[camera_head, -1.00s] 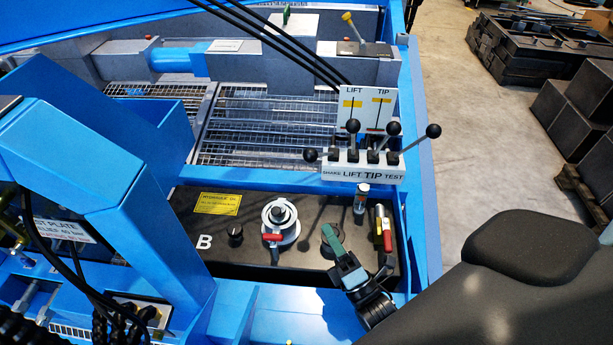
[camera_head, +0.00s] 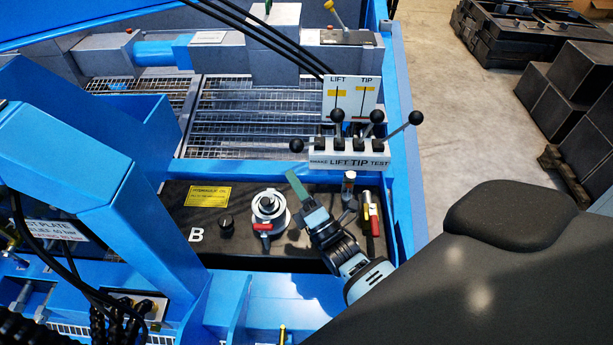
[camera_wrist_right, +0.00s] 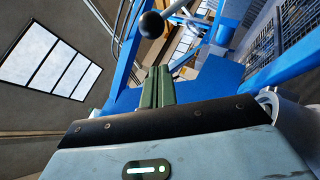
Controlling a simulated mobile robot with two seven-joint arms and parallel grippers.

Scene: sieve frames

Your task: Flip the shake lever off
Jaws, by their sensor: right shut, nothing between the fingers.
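The lever block (camera_head: 349,160) stands behind the black panel, with labels SHAKE, LIFT, TIP and TEST. The shake lever (camera_head: 297,146), at its left end, leans far left with its black ball knob out beyond the block. My right gripper (camera_head: 293,178) is shut and empty, its green fingers pointing up and left just below that knob, apparently apart from it. In the right wrist view the shut green fingers (camera_wrist_right: 158,85) have a black ball knob (camera_wrist_right: 151,24) beyond their tips; it appears to be the shake knob. My left gripper is not in view.
The lift (camera_head: 338,115) and tip (camera_head: 376,116) levers stand nearly upright; the test lever (camera_head: 416,118) leans right. A cylinder-shaped fitting (camera_head: 348,186) and a red-handled valve (camera_head: 374,222) stand close right of my gripper. A round cap with red lever (camera_head: 267,212) is left.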

